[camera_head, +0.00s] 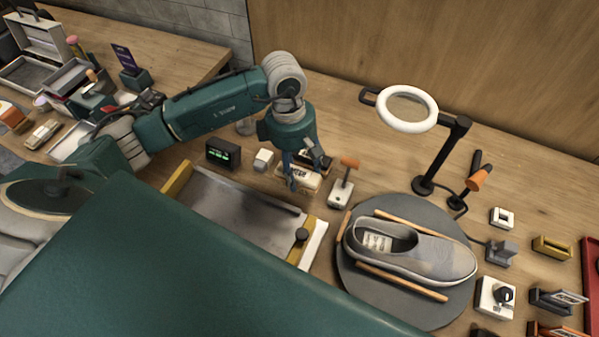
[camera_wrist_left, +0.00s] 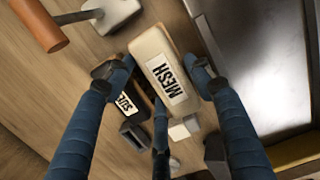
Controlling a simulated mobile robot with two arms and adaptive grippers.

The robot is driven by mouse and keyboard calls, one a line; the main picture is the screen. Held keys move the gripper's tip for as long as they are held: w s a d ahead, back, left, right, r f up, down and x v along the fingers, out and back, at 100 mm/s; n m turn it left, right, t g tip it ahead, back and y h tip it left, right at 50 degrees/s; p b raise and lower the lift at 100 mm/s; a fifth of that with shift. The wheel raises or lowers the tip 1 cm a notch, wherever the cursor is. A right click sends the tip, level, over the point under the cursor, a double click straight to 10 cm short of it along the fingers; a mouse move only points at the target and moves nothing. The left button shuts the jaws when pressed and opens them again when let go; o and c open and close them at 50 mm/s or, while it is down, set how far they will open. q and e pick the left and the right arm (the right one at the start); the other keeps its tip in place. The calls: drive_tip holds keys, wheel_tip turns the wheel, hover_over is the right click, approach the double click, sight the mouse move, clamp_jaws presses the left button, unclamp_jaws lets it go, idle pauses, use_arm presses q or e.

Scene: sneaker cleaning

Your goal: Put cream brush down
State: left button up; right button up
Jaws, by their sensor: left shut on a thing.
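The cream brush (camera_head: 299,182), a cream block with a label, is at my left gripper (camera_head: 300,168) in the head view, near the middle of the table. In the left wrist view the cream brush (camera_wrist_left: 168,72) has a white label reading MESH and lies between the blue fingers of my left gripper (camera_wrist_left: 158,78), which is shut on it. A dark brush (camera_wrist_left: 128,104) with a partly hidden label lies right beside it. I cannot tell whether the cream brush touches the table. My right gripper is not in view.
A small stand with an orange handle (camera_head: 341,188) is close to the right. A metal tray (camera_head: 237,213) lies in front. A grey sneaker (camera_head: 415,250) rests on a round dark mat (camera_head: 355,292). A ring lamp (camera_head: 407,110) stands behind. A dark display box (camera_head: 223,153) is at the left.

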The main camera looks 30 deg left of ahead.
sight(294, 166)
use_arm(q)
wheel_tip(294, 166, down, 3)
drive_tip(key=shift+r, duration=0.1)
drive_tip(key=o, duration=1)
drive_tip(key=r+b, duration=0.1)
drive_tip(key=r, duration=0.2)
drive_tip(key=a+r+b, duration=0.1)
drive_tip(key=r, duration=0.3)
drive_tip(key=r+b, duration=0.1)
drive_tip(key=r, duration=0.3)
drive_tip(key=shift+w+a, duration=0.1)
drive_tip(key=shift+a, duration=0.1)
drive_tip(key=shift+r, duration=0.5)
